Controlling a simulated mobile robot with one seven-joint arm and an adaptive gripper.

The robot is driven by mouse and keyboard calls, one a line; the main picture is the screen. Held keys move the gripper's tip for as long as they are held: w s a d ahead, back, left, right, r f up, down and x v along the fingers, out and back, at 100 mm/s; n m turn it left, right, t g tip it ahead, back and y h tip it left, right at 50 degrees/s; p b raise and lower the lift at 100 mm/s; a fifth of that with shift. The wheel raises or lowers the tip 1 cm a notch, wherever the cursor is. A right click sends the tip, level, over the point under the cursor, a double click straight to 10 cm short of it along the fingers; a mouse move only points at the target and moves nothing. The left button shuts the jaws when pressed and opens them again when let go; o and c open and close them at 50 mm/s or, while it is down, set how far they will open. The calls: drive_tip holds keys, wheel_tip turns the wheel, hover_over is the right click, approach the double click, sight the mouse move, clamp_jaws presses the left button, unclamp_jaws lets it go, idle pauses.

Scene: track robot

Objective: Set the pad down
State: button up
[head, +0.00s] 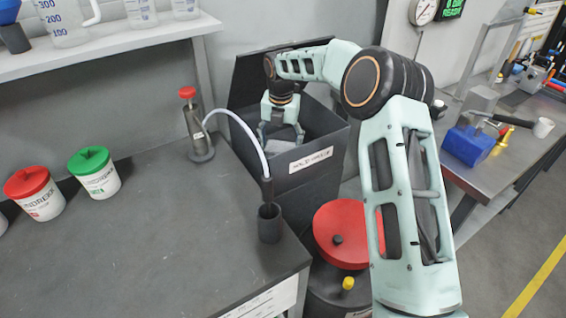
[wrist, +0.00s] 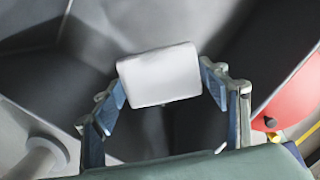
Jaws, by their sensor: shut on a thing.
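The white pad (wrist: 160,76) is between the fingers of my gripper (wrist: 163,88) in the wrist view, with the dark inside of a bin behind it. In the head view my gripper (head: 281,132) points down inside the mouth of the dark grey bin (head: 312,180), whose label seems to read "solid waste". The bin's lid stands open at the back. My gripper is shut on the pad. Only a little of the pad shows in the head view, and the bin's floor is hidden there.
A dark bench (head: 150,240) to the left bears a dispenser with a red knob (head: 187,92), a curved white tube and jars with green (head: 88,160) and red (head: 26,181) lids. A red-lidded can (head: 345,232) stands in front of the bin. A metal table (head: 490,170) is at right.

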sight(280, 149)
wheel_tip(280, 149, down, 8)
drive_tip(key=shift+f, duration=0.1)
idle(0.4)
drive_tip(key=shift+f, duration=0.15)
drive_tip(key=o, duration=1.4)
drive_tip(key=r, duration=0.4)
drive_tip(key=s+r, duration=0.1)
drive_tip(key=r, duration=0.7)
drive_tip(key=shift+s+d+r, duration=0.1)
drive_tip(key=shift+s+d, duration=0.05)
drive_tip(key=shift+s, duration=0.15)
